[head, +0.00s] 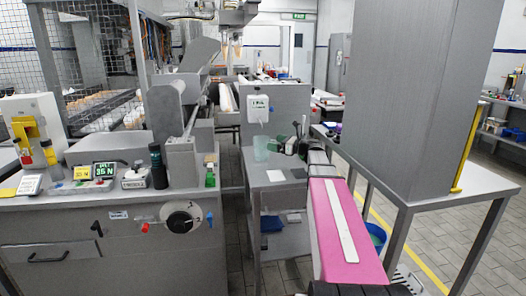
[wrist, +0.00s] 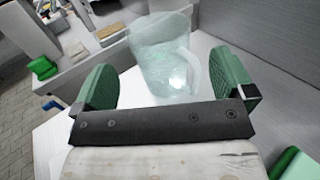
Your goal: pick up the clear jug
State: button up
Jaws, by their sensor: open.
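The clear jug (wrist: 160,58) stands upright on a pale surface in the wrist view, with its handle on the right. In the head view the jug (head: 261,149) looks pale green and stands on the small grey table below a white dispenser. My gripper (wrist: 163,80) is open, with one green finger pad on each side of the picture. The jug shows between and beyond the pads, and no contact is visible. In the head view my gripper (head: 297,140) is small, just right of the jug.
The white dispenser (head: 258,108) hangs on a grey panel behind the jug. A large grey cabinet (head: 415,90) stands close on the right. A green object (wrist: 297,166) shows at the wrist view's lower right.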

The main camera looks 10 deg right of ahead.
aim_at(269, 140)
jog(key=x, duration=0.5)
jog(key=shift+a, duration=0.15)
jog(key=shift+r, duration=0.1)
jog(key=c, duration=1.1)
jog(key=shift+o, duration=0.2)
jog(key=shift+r, duration=0.25)
jog(key=s+r, duration=0.3)
jog(key=s, duration=1.5)
